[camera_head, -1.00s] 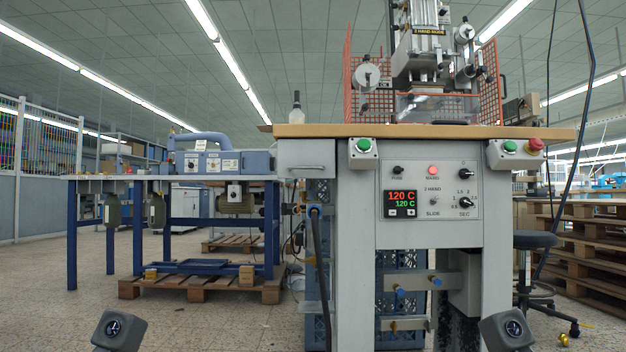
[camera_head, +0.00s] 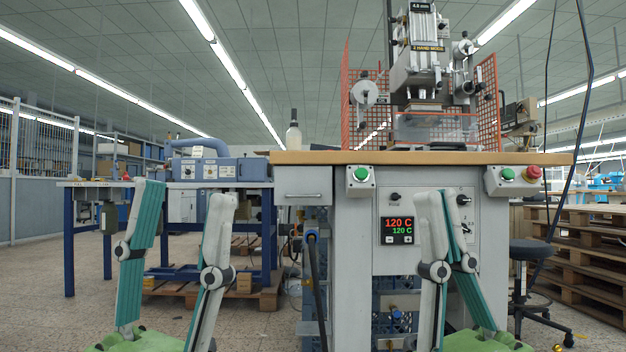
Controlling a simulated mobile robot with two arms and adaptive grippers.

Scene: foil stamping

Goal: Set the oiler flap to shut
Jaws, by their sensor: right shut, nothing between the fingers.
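A pale bottle with a dark upright top (camera_head: 293,133) stands at the left end of the wooden worktop (camera_head: 420,158); it may be the oiler. It is too small to tell whether it has a flap or how one is set. My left gripper (camera_head: 185,193) is raised in front of the bench, left of the bottle and lower in the picture, its two fingers spread and empty. My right gripper (camera_head: 439,194) is in front of the control panel, its fingertips together and holding nothing. Neither gripper touches the bottle. The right fingers hide part of the panel.
Green buttons (camera_head: 362,174) and a red button (camera_head: 532,173) sit at the front edge. A blue-legged table (camera_head: 68,240) is left, wooden pallets (camera_head: 580,260) and a stool (camera_head: 530,250) right.

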